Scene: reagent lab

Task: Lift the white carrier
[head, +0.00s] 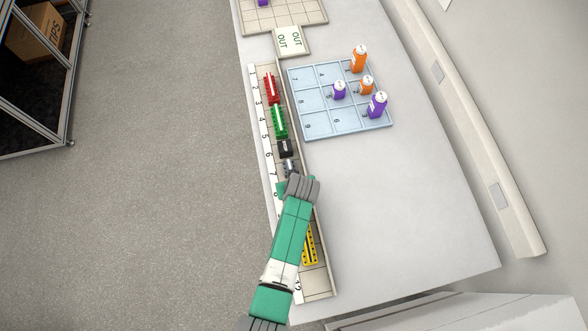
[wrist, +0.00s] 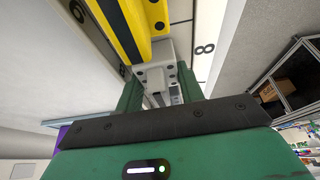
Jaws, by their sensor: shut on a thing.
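The white carrier (wrist: 154,74) shows in the wrist view as a pale block with dark round holes. My gripper (wrist: 160,92) has its two green fingers on either side of this carrier and is shut on it. In the head view my gripper (head: 284,188) is over the numbered tray, and my arm hides the white carrier there. I cannot tell whether the carrier is clear of the tray floor. A yellow carrier (head: 310,246) is close to the white one; it also shows in the wrist view (wrist: 128,28).
The long tray (head: 319,284) also holds a red carrier (head: 270,87), a green carrier (head: 279,121) and black and grey pieces (head: 286,149). A blue grid tray (head: 317,121) with orange and purple bottles stands to the right. The bench (head: 400,220) right of my arm is clear.

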